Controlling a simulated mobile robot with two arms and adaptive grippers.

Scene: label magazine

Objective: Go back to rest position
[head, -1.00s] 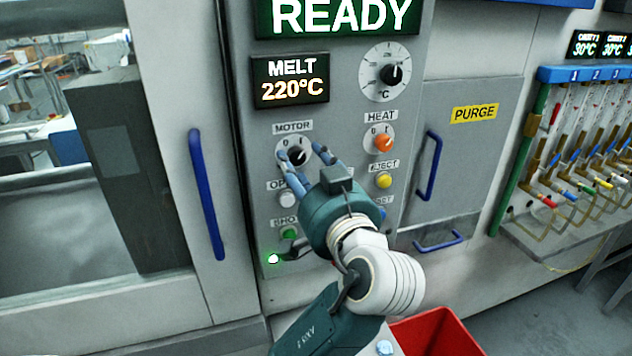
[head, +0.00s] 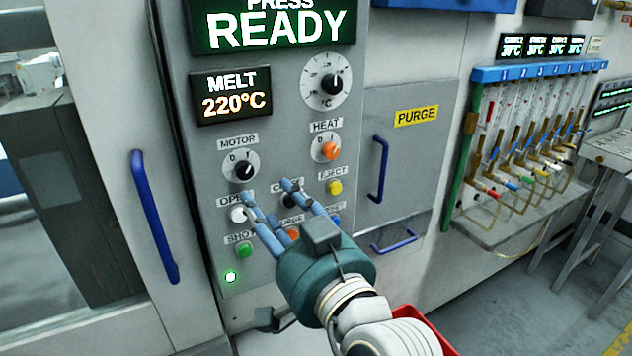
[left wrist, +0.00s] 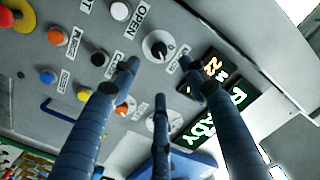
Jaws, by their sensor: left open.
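My left gripper (head: 268,191) is open and empty in front of the grey control panel (head: 285,130). In the head view its blue fingers overlap the area of the white OPEN button (head: 237,213) and the dark CLOSE button (head: 290,200), below the MOTOR knob (head: 241,168). I cannot tell the exact gap to the panel. In the left wrist view the spread fingers (left wrist: 160,85) point at the panel, with nothing between them, and the MOTOR knob (left wrist: 156,46) shows clear of them. My right gripper is not in view.
The panel also carries a HEAT knob (head: 328,149), a yellow EJECT button (head: 334,187) and a green SHOT button (head: 244,250). Blue handles (head: 155,218) (head: 379,169) stick out on both sides. A red bin (head: 428,328) stands low behind my arm.

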